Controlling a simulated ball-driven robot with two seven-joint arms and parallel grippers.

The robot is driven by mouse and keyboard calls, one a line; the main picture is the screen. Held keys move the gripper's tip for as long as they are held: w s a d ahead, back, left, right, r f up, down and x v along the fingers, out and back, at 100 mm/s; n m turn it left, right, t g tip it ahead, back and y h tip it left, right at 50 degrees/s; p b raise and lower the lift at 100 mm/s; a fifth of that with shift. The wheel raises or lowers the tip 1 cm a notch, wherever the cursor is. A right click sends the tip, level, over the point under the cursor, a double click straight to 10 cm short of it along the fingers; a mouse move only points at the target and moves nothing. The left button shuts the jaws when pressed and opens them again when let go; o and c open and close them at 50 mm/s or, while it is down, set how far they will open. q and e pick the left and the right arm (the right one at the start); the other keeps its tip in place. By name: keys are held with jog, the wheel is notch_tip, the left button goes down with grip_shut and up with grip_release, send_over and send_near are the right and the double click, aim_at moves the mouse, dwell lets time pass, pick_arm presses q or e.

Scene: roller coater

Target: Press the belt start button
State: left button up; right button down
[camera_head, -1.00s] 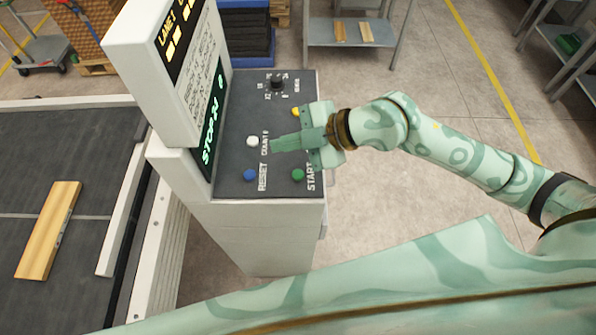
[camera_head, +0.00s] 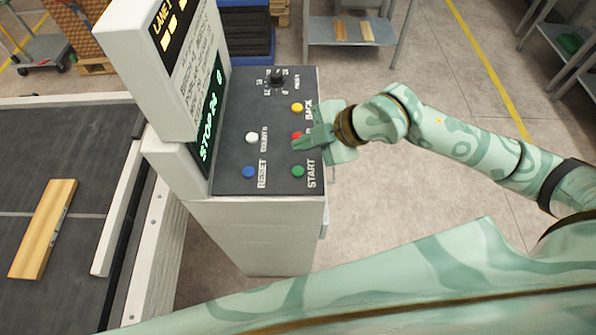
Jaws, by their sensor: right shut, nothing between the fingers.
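The green button (camera_head: 298,171) marked START is at the near right corner of the dark control panel (camera_head: 231,160). My right gripper (camera_head: 298,144) comes in from the right and is shut and empty. Its fingertips point left over the panel, between the green button and the red button (camera_head: 297,135), which is partly hidden. In the picture the tips are just beyond the green button, which is fully uncovered. I cannot tell how high the tips are above the panel. My left gripper is not in view.
A yellow button (camera_head: 297,107), a white button (camera_head: 251,137), a blue RESET button (camera_head: 249,172) and a black knob (camera_head: 277,78) share the panel. A display (camera_head: 208,120) reads STOP at its left. A wooden board (camera_head: 45,228) lies on the dark belt (camera_head: 95,180).

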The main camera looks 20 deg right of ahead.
jog(key=b, duration=0.4)
send_over(303, 172)
notch_tip(303, 172, down, 5)
jog(key=shift+f, duration=0.2)
jog(key=shift+f+b, duration=0.45)
jog(key=shift+f, duration=0.3)
jog(key=shift+f, duration=0.15)
dwell(0.9)
jog(key=shift+f, duration=0.25)
